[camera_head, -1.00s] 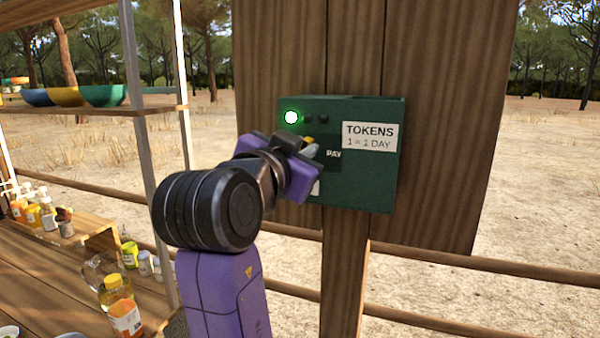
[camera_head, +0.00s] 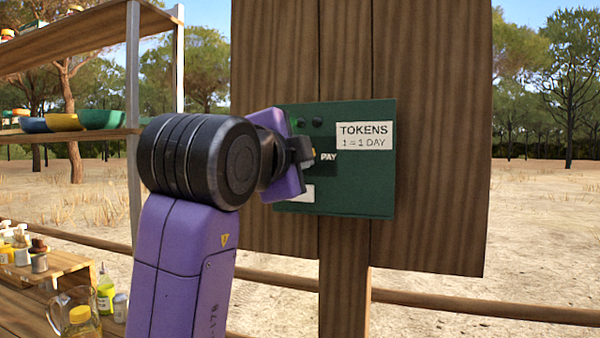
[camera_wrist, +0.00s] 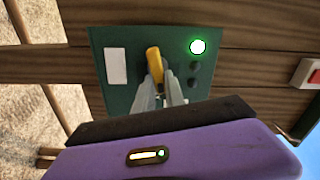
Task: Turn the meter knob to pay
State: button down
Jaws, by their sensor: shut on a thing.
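The green meter box (camera_head: 362,190) is fixed to a wooden board and carries a "TOKENS 1 = 1 DAY" label (camera_head: 364,136) and the word PAY. My gripper (camera_head: 310,158) is at the left part of its face. In the wrist view, my gripper (camera_wrist: 160,82) is shut on the yellow knob (camera_wrist: 153,58), whose end shows between the grey fingers, slightly tilted. A round lamp (camera_wrist: 197,47) glows green, with two dark lamps beside it.
Shelves with bowls (camera_head: 100,119) stand at the left, with bottles (camera_head: 85,322) and jars below. A wooden rail (camera_head: 480,308) runs behind the post. A red button (camera_wrist: 314,75) shows at the wrist view's right edge. The ground at the right is open.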

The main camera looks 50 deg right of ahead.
jog(key=shift+f+m+b, duration=0.3)
jog(key=shift+m+b, duration=0.65)
jog(key=shift+m, duration=0.45)
jog(key=shift+s, duration=0.1)
jog(key=c, duration=1.4)
grip_release()
jog(key=shift+a, duration=0.1)
jog(key=v, duration=0.7)
jog(key=shift+a+b, duration=0.25)
jog(key=shift+b, duration=0.1)
jog(key=shift+s+r, duration=0.1)
